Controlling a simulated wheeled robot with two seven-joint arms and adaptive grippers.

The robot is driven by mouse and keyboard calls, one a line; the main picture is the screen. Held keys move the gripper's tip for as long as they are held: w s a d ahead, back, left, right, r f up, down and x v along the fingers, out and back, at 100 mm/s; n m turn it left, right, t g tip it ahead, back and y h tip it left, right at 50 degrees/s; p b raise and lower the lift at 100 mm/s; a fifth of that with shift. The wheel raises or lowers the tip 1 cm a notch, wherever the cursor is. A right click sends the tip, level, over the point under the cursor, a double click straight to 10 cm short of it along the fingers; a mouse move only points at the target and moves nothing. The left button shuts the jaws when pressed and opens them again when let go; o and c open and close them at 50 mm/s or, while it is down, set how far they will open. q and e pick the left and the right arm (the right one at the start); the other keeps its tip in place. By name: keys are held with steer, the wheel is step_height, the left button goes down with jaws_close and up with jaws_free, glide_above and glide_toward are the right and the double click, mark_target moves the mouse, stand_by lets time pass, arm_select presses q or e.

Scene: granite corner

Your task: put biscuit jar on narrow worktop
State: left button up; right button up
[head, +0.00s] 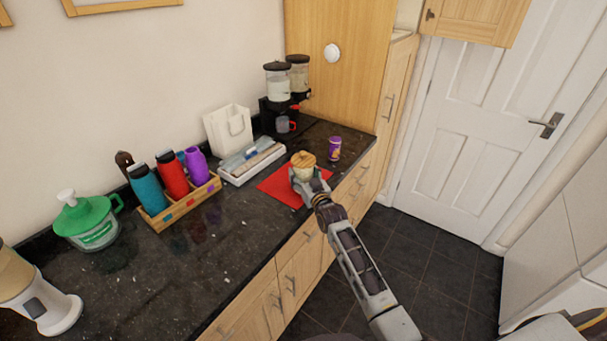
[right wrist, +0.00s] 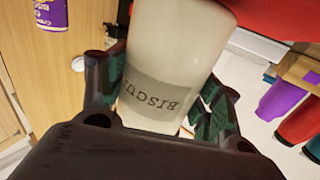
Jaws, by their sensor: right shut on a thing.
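The biscuit jar (head: 303,165) is cream with a wooden lid and stands over a red mat (head: 281,187) on the dark speckled worktop (head: 225,240). In the right wrist view the jar (right wrist: 165,70) shows its grey band with the letters "BISCU". My right gripper (head: 307,182) is shut on the jar, with a finger on each side of it. I cannot tell whether the jar touches the mat. My left gripper is not in view.
A purple can (head: 334,148) stands close right of the jar. A white tray (head: 252,163) with rolls lies left of it, beside a bottle rack (head: 180,208). A dispenser (head: 278,95) stands behind.

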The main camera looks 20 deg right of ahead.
steer(key=shift+f, duration=0.15)
stand_by(0.3)
steer(key=o, duration=1.4)
steer(key=shift+f, duration=0.15)
steer(key=shift+b, duration=0.3)
steer(key=shift+f, duration=0.1)
steer(key=shift+s+d+b, duration=0.2)
steer(key=shift+s+b, duration=0.1)
steer(key=shift+s, duration=1)
steer(key=shift+s+d+b, duration=0.2)
steer(key=shift+s+b, duration=0.05)
steer(key=shift+s, duration=1)
steer(key=s, duration=0.5)
steer(key=s+d, duration=0.1)
steer(key=s, duration=0.2)
steer(key=shift+s, duration=0.35)
